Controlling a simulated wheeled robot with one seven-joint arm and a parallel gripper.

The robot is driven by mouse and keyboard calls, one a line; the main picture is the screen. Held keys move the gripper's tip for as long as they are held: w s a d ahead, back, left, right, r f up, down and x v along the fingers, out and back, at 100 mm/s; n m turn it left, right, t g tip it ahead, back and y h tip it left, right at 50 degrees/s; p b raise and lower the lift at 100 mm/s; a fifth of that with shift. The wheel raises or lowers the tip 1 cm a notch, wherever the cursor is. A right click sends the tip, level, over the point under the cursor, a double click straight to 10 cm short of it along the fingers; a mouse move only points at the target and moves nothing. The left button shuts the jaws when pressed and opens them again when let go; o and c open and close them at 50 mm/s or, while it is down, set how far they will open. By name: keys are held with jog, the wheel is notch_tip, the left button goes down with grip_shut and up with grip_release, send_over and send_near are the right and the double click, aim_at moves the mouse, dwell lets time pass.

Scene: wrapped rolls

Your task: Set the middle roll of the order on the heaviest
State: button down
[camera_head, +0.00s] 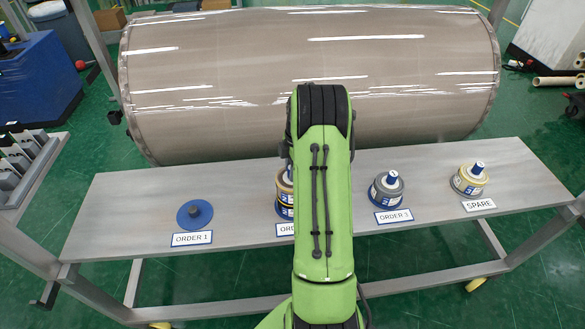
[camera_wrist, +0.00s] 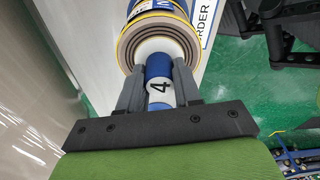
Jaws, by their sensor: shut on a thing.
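My gripper (camera_wrist: 158,88) is shut on the blue-and-white knob, marked 4, of a roll (camera_wrist: 160,42) with brown and yellow rings. This roll shows in the head view (camera_head: 284,190) at the second label, mostly behind my arm; I cannot tell whether it touches the bench. A grey roll (camera_head: 386,193) with a blue-topped knob stands behind the ORDER 3 label. A cream and yellow roll (camera_head: 468,181) stands behind the SPARE label. At ORDER 1 there is only a flat blue disc (camera_head: 187,222) with a short dark peg.
The long grey bench (camera_head: 120,215) carries the row, with bare room at its left end and between places. A huge wrapped cylinder (camera_head: 230,70) lies close behind it. A grey rack (camera_head: 25,160) stands at the left. Bench frame posts rise at both sides.

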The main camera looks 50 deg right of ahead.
jog(key=c, duration=0.7)
grip_release()
notch_tip(320, 180, up, 16)
jog(key=d+p, duration=0.1)
jog(key=p, duration=0.1)
jog(key=shift+s+d, duration=0.35)
jog(key=shift+s, duration=0.1)
jog(key=shift+f, duration=0.15)
